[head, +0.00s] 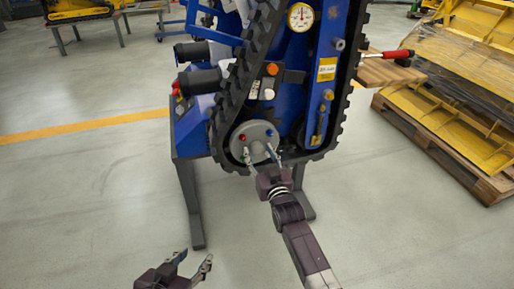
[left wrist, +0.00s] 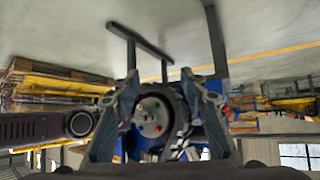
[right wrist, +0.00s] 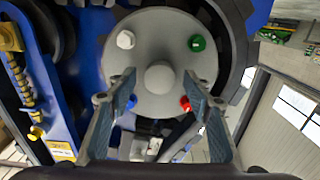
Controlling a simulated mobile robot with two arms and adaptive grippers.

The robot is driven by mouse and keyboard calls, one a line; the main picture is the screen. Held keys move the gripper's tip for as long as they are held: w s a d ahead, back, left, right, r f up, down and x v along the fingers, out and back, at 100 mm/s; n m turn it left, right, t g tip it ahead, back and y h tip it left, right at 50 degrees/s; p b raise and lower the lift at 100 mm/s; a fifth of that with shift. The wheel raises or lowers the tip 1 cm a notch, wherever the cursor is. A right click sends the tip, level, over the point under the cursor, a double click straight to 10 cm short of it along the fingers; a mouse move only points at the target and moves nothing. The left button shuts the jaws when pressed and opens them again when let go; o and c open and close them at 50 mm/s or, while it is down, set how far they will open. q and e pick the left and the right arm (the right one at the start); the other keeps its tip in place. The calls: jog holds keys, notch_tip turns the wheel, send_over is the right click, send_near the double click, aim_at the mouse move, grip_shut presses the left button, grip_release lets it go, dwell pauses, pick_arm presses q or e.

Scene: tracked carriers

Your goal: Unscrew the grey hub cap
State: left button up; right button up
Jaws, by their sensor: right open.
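The grey hub cap (head: 256,131) is a round disc low on the blue tracked carrier (head: 292,75), inside the track loop. The right wrist view shows its face (right wrist: 160,35) with a round central knob (right wrist: 160,77) and several coloured studs: white, green, blue and red. My right gripper (head: 262,155) is open in front of the cap. Its fingers (right wrist: 159,88) stand apart on both sides of the knob; I cannot tell if they touch the cap. My left gripper (head: 194,258) is open and empty, low in the head view, well away from the carrier. The cap also shows between its fingers (left wrist: 150,115).
The black track (head: 232,95) runs around the cap. Dark stand legs (head: 190,205) hold the carrier. A red-handled tool (head: 390,54) lies on a wooden board at the right. A pallet with yellow parts (head: 455,130) stands further right.

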pick_arm(q)
jog(key=shift+s+a+f+g, duration=0.3)
jog(key=shift+s+f+g, duration=0.3)
jog(key=shift+s+f, duration=0.15)
pick_arm(e)
jog(key=c, duration=0.9)
jog(key=shift+r, duration=0.1)
jog(key=shift+n+p, duration=0.4)
jog(key=shift+n, duration=1.8)
pick_arm(q)
jog(key=shift+w+d+r+t+b, duration=0.35)
jog(key=shift+w+r+t, duration=0.15)
jog(key=shift+w+r, duration=0.25)
pick_arm(e)
jog(key=n, duration=0.5)
jog(key=shift+n, duration=0.3)
